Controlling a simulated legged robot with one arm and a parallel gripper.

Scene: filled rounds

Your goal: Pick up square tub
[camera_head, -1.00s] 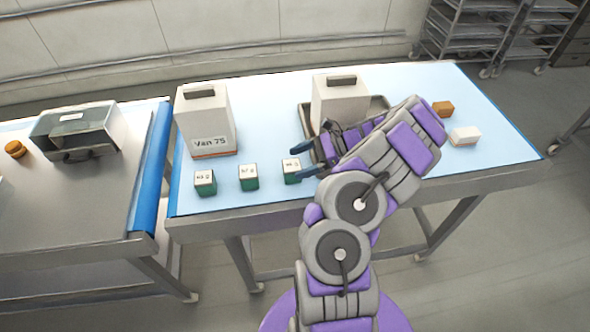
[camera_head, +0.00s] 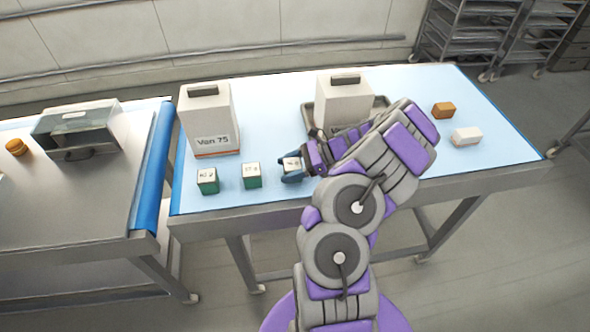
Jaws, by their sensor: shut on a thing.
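Three small square tubs with green sides and white labelled tops stand in a row near the table's front edge. The left tub (camera_head: 207,181) and the middle tub (camera_head: 251,175) stand free on the blue tabletop. My gripper (camera_head: 291,168) is shut on the right tub (camera_head: 291,163), with its blue fingertips around the tub's sides. The fingers hide most of that tub. I cannot tell whether it is lifted off the table.
A white box marked "Van 75" (camera_head: 209,122) stands behind the tubs. Another white box (camera_head: 344,100) stands on a grey tray (camera_head: 383,101) behind my arm. A steel table (camera_head: 98,208) adjoins on the left.

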